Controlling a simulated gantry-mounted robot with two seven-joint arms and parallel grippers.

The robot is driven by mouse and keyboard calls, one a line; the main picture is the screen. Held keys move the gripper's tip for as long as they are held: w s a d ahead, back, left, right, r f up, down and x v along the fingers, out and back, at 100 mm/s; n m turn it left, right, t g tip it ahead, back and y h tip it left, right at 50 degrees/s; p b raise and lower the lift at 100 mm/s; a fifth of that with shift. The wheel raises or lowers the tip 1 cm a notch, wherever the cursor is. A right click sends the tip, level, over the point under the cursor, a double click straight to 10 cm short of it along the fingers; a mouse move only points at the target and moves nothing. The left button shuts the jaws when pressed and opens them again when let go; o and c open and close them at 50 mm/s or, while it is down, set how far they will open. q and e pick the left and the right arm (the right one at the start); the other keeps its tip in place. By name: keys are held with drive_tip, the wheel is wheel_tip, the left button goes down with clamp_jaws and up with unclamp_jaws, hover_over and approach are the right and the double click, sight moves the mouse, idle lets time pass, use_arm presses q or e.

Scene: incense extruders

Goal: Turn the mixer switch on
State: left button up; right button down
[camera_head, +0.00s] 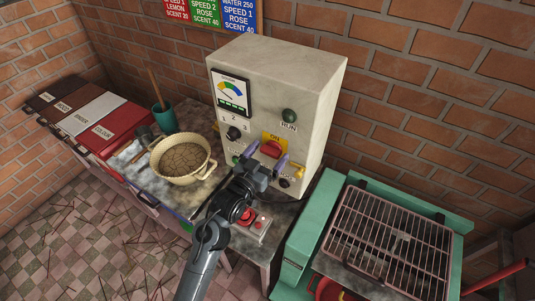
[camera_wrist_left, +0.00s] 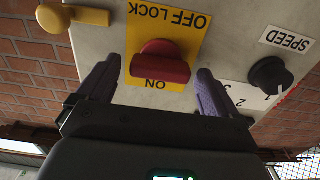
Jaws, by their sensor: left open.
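The cream mixer box (camera_head: 313,92) stands against the brick wall. Its red switch knob (camera_head: 271,148) sits on a yellow plate marked ON, and in the left wrist view the plate, seen upside down, also reads OFF LOCK. My left gripper (camera_head: 267,155) is open in front of the switch. In the left wrist view the red knob (camera_wrist_left: 160,65) lies between the two purple fingertips, with a visible gap on each side. I cannot tell how far the fingertips are from the panel. My right gripper is not in view.
A black speed dial (camera_head: 233,132) and a yellow knob (camera_head: 298,171) flank the switch. A cream pot (camera_head: 181,178) stands left of the box. A red-button control (camera_head: 248,218) is under my arm, and a green rack unit (camera_head: 314,221) stands to the right.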

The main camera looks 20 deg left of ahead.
use_arm(q)
drive_tip(key=c, duration=1)
drive_tip(key=shift+c, duration=0.2)
drive_tip(key=m+p, duration=0.2)
drive_tip(key=m, duration=0.1)
drive_tip(key=shift+r, duration=0.1)
drive_tip(key=m+p, duration=0.2)
drive_tip(key=m, duration=0.3)
drive_tip(key=shift+d+m+p, duration=0.1)
drive_tip(key=shift+m+p, duration=0.2)
drive_tip(key=shift+p, duration=0.05)
drive_tip(key=m+p, duration=0.1)
drive_tip(key=m, duration=0.3)
drive_tip(key=shift+f+m+p, duration=0.2)
drive_tip(key=shift+m+p, duration=0.1)
drive_tip(key=shift+p, duration=0.05)
drive_tip(key=shift+d+f+m+p, duration=0.15)
drive_tip(key=shift+m+p, duration=0.5)
drive_tip(key=shift+m, duration=1.65)
